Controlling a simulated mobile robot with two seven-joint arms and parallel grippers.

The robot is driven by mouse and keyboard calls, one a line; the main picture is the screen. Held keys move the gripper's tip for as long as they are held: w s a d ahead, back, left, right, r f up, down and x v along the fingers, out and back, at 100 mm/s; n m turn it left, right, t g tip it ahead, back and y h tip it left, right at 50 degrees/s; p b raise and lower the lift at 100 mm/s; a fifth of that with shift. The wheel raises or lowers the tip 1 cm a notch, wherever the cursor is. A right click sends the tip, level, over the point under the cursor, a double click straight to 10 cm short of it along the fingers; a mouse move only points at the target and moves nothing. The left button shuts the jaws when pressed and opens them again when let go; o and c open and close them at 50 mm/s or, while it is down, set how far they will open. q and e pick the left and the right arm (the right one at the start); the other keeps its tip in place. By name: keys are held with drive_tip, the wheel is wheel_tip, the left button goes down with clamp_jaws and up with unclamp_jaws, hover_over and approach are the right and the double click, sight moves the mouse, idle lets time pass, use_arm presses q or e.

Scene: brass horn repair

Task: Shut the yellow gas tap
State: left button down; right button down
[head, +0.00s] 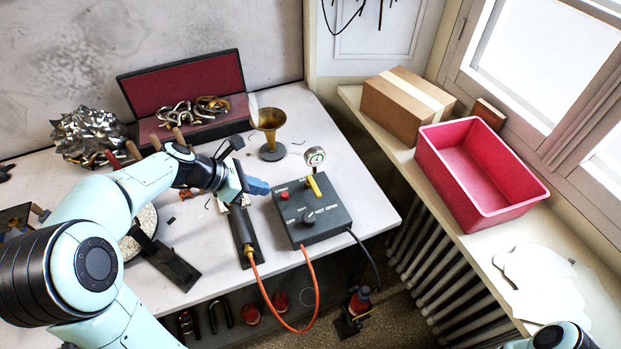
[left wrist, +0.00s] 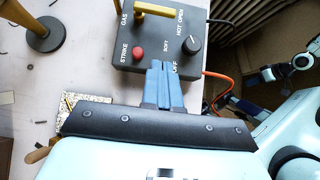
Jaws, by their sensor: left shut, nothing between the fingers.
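The yellow gas tap (head: 314,185) is a lever on the top of a dark grey control box (head: 325,222), near its back edge beside the gauge.
The box also carries a red button (head: 283,196), a dark knob (head: 309,218) and a round gauge (head: 315,157). A brass funnel-shaped piece (head: 269,122) stands behind. A pink bin (head: 475,171) sits on the windowsill.

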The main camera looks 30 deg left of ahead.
sight(313, 189)
use_arm(q)
drive_tip(key=shift+s, duration=0.2)
use_arm(e)
drive_tip(key=shift+s, duration=0.2)
use_arm(q)
drive_tip(key=b+x, duration=0.1)
drive_tip(key=x, duration=0.9)
drive_tip(key=w+d+p, duration=0.1)
drive_tip(key=w+d, duration=0.1)
drive_tip(key=shift+w, duration=0.35)
drive_tip(key=shift+w+d, duration=0.25)
drive_tip(key=shift+w, duration=0.1)
use_arm(e)
drive_tip(key=shift+w+r, duration=0.1)
drive_tip(key=shift+w, duration=0.05)
use_arm(q)
drive_tip(key=shift+s, duration=0.1)
drive_tip(key=shift+d, duration=0.15)
use_arm(e)
drive_tip(key=shift+w+r, duration=0.1)
